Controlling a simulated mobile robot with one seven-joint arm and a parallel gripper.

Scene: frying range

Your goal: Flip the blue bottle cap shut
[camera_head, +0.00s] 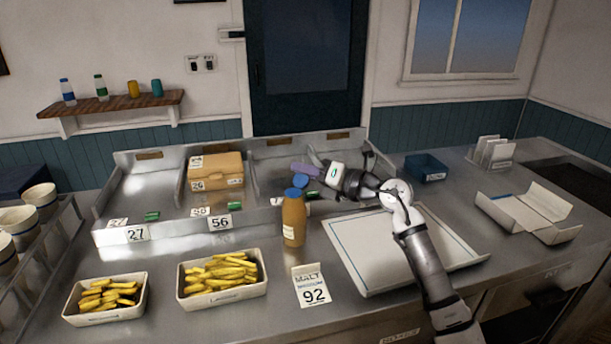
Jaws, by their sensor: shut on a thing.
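The brown bottle (294,220) stands upright on the steel counter, a white label low on its front. Its blue cap (292,191) is on top, and a rounded blue lid part (300,180) is raised above it on the right, so the cap looks open. My gripper (316,171) comes in from the right, behind and above the bottle top. It is shut on a purple elongated thing (304,169), which lies just above the raised lid in the picture. I cannot tell whether the two touch. The fingertips are small and partly hidden.
Two trays of fries (215,296) (72,320) and a "92" card (313,288) lie in front. A white tray (365,282) lies under my arm at right. Behind is a divided steel rack (178,229) holding a tan box (214,171). A blue bin (425,168) stands farther right.

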